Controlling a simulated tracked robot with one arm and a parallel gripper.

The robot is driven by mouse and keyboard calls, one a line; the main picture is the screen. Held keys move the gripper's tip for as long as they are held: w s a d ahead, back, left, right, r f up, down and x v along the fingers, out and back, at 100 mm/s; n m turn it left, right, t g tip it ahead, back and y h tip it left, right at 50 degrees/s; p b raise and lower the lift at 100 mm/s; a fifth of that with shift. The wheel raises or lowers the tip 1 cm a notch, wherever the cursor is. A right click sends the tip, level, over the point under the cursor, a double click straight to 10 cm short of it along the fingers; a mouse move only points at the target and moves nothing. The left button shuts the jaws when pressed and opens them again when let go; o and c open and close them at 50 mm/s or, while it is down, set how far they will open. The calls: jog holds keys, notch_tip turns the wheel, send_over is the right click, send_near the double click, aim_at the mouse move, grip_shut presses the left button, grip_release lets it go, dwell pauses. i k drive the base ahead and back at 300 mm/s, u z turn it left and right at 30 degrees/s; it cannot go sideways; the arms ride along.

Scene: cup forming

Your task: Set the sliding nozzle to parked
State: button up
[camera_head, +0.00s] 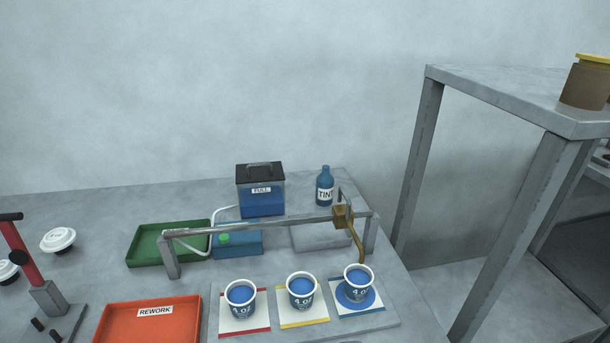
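The sliding nozzle (343,217) is a brass block with a bent spout, on a grey rail (270,227). It sits near the rail's right end. Its spout points down over the right-hand cup (358,281), which stands on a card with a blue patch around the cup's base. The middle cup (301,291) and the left cup (240,299) stand on cards with yellow and red edges. All three cups hold blue liquid. No label reading parked is legible. My gripper is not in view.
A blue tank marked FULL (261,196) and a TINT bottle (325,190) stand behind the rail. A green tray (150,246) is at left, an orange REWORK tray (140,325) in front. A red-handled lever (22,255) is far left. A tall grey shelf frame (418,160) rises at right.

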aim_at(344, 215)
jog(key=u, duration=0.1)
jog(key=i, duration=0.85)
jog(key=z, duration=0.45)
